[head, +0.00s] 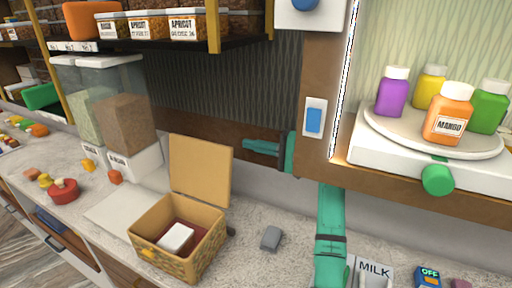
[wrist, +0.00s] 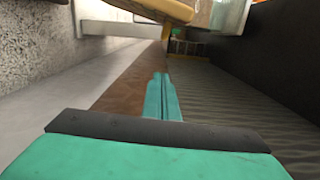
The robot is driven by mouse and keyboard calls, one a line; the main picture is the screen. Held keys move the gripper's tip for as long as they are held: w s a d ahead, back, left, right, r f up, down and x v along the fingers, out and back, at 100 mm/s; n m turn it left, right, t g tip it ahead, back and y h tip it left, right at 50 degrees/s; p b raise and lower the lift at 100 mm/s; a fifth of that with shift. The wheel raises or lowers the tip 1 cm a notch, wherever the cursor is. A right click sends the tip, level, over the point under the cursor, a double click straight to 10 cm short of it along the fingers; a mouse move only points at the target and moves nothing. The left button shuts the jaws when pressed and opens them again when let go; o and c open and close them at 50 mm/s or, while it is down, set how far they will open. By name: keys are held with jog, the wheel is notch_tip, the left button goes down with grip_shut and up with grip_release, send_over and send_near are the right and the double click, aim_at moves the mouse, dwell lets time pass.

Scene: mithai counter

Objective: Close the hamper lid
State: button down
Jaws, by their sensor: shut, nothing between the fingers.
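The hamper (head: 190,262) is a woven tan box on the counter, in the lower middle of the head view. Its lid (head: 200,170) stands open, roughly upright at the hamper's back edge. A white block (head: 177,237) lies inside on a dark red lining, with a small yellow piece near the front corner. My gripper (head: 246,145) is to the right of the lid and a little above its middle in the picture, apart from it, pointing left along the back wall. Its teal fingers (wrist: 160,95) are together and empty in the wrist view.
A grey block (head: 271,238) lies right of the hamper. Clear bins (head: 125,125) stand behind it to the left. A milk carton (head: 374,270) is at the lower right. A raised ledge (head: 430,185) carries a turntable (head: 382,123) with several jars.

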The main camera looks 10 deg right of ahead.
jog(key=a, duration=0.8)
jog(key=shift+w, duration=0.15)
jog(key=shift+r, duration=0.1)
